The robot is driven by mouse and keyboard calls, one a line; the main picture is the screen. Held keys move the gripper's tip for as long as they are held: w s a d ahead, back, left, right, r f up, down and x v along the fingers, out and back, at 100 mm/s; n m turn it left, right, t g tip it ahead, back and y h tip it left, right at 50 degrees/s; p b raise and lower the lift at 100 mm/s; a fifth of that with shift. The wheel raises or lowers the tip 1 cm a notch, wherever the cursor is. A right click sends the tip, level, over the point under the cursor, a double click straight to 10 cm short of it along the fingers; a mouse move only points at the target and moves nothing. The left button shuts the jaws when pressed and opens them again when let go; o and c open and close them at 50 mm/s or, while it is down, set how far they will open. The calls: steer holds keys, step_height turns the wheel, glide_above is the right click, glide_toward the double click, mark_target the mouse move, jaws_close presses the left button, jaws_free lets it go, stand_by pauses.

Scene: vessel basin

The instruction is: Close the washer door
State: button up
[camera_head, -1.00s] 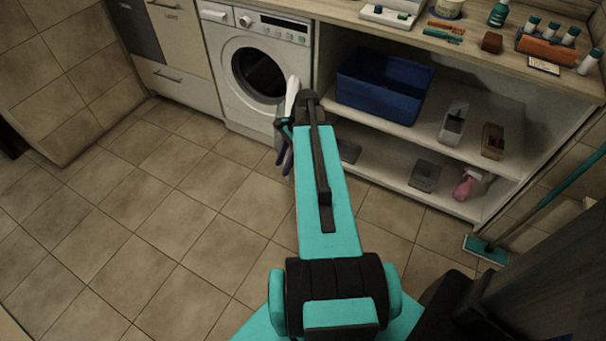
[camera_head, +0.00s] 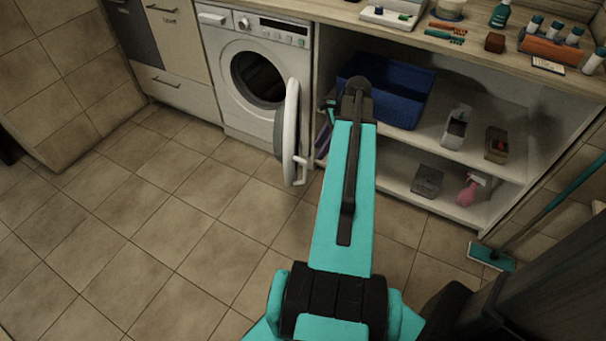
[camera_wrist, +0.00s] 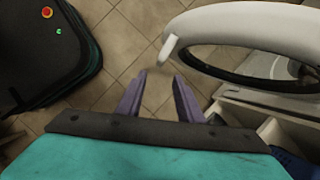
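The white washer (camera_head: 225,75) stands against the wall, its round opening dark. Its door (camera_head: 290,115) is open, swung out to the right and seen nearly edge-on, with a small handle (camera_head: 300,160) on its free edge. In the wrist view the door's white ring (camera_wrist: 240,22) is at the upper right, its handle (camera_wrist: 168,50) just beyond my fingertips. My gripper (camera_wrist: 160,77) has its purple fingers apart with nothing between them. It appears apart from the handle. In the head view my arm hides most of the gripper, right of the door.
An open shelf unit right of the washer holds a blue basin (camera_head: 410,85), grey containers and a pink spray bottle (camera_head: 468,190). The counter (camera_head: 350,25) above carries small items. A mop (camera_head: 490,255) leans at right. Tiled floor left of the door is clear.

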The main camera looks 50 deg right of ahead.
mark_target(306, 179)
steer(key=shift+f, duration=0.15)
steer(key=shift+b+x, duration=0.35)
steer(key=shift+x, duration=6.45)
